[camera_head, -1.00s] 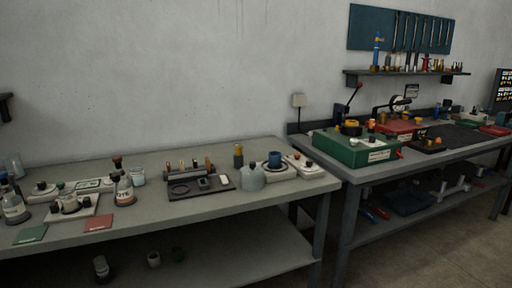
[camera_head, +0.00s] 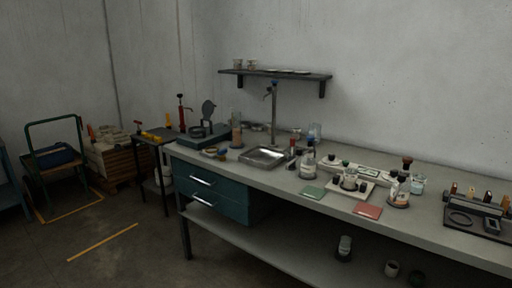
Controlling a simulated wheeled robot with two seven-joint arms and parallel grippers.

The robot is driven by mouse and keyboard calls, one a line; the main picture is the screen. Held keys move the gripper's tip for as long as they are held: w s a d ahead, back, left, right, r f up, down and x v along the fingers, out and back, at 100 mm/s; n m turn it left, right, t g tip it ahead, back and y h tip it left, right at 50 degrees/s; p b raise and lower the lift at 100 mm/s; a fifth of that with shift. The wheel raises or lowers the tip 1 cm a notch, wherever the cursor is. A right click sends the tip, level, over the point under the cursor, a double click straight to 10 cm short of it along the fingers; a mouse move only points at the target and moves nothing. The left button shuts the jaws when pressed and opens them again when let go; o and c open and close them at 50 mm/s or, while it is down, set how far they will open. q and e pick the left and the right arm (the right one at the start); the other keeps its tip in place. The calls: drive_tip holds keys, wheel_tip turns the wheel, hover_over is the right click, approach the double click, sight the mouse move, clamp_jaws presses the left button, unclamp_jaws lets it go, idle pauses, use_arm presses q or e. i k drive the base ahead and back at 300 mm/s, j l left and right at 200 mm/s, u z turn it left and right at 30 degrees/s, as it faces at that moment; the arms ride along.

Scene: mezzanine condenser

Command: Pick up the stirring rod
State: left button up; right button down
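I cannot make out a stirring rod for certain in the head view; it may be too small or hidden among the glassware. The long grey bench (camera_head: 270,182) carries glassware and small instruments. A second dark-stoppered flask (camera_head: 400,188) stands further right. Neither of my grippers is in view.
Teal drawers (camera_head: 212,191) sit under the bench's left end. A wall shelf (camera_head: 275,73) hangs above. A small side table (camera_head: 154,137), a green-framed cart (camera_head: 55,160) and a wooden pallet stack (camera_head: 118,160) stand left. The floor (camera_head: 120,265) before the bench looks clear.

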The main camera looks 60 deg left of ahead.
sight(292, 139)
drive_tip(key=u, duration=1.55)
